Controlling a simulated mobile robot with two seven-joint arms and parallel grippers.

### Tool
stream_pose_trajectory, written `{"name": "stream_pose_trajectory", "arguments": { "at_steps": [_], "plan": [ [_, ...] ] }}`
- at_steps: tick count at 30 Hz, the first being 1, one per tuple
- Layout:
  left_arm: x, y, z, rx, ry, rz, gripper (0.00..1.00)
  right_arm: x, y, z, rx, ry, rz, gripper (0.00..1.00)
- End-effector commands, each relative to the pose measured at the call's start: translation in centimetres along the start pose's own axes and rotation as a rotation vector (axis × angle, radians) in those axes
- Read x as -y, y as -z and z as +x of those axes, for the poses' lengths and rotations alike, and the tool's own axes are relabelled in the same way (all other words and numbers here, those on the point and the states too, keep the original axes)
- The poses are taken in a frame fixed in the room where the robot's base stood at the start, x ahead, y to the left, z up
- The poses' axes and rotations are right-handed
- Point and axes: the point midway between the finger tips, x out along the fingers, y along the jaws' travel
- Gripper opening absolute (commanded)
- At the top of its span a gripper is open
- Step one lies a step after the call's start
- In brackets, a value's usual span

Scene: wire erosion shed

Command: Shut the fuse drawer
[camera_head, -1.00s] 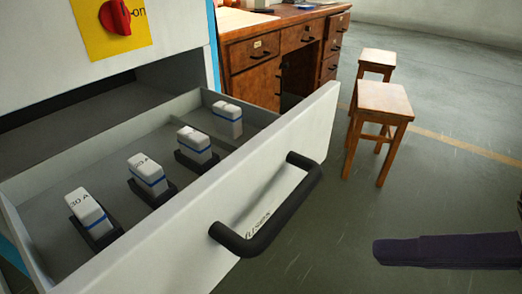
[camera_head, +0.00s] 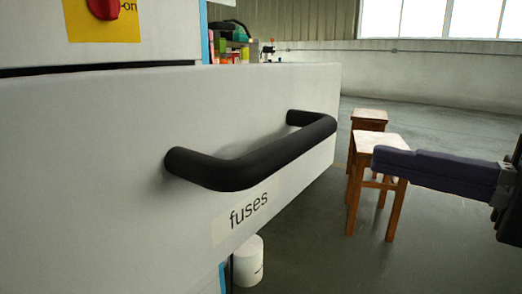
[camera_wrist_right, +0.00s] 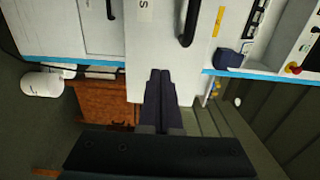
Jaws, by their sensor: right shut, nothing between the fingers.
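The fuse drawer's pale front (camera_head: 90,150) fills the left and middle of the head view, with a black bar handle (camera_head: 250,165) and a "fuses" label. The front stands out from the cabinet (camera_head: 170,40), so the drawer is open; its inside is hidden. The right gripper (camera_head: 378,160) is shut and empty, to the right of the handle and apart from it, fingers pointing left. In the right wrist view, the shut fingers (camera_wrist_right: 160,78) lie over the image of the drawer front (camera_wrist_right: 135,60), with the handle (camera_wrist_right: 188,22) above. The left gripper is not in view.
Two wooden stools (camera_head: 362,150) stand on the floor behind the right gripper. A white cylinder (camera_head: 248,262) shows below the drawer front. A red switch on a yellow plate (camera_head: 125,28) is above. The floor at the lower right is clear.

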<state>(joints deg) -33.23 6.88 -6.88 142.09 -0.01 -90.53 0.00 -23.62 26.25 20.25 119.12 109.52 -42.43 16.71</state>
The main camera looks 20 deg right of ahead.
Motion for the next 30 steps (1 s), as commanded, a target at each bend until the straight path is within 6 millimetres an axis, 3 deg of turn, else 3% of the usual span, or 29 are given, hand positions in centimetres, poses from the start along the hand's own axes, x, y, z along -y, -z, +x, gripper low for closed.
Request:
{"name": "stream_pose_trajectory", "arguments": {
  "at_steps": [6, 12, 30],
  "plan": [
    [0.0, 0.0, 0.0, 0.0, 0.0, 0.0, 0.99, 0.1, 0.0, 4.4, 0.002, 0.003, -0.003, 0.0],
    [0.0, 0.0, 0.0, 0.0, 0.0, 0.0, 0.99, 0.1, 0.0, 6.7, 0.0, 0.001, -0.001, 0.0],
    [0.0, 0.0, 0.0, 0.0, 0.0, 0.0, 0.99, 0.0, 0.0, 7.6, 0.0, 0.0, -0.002, 0.0]
  ]
}}
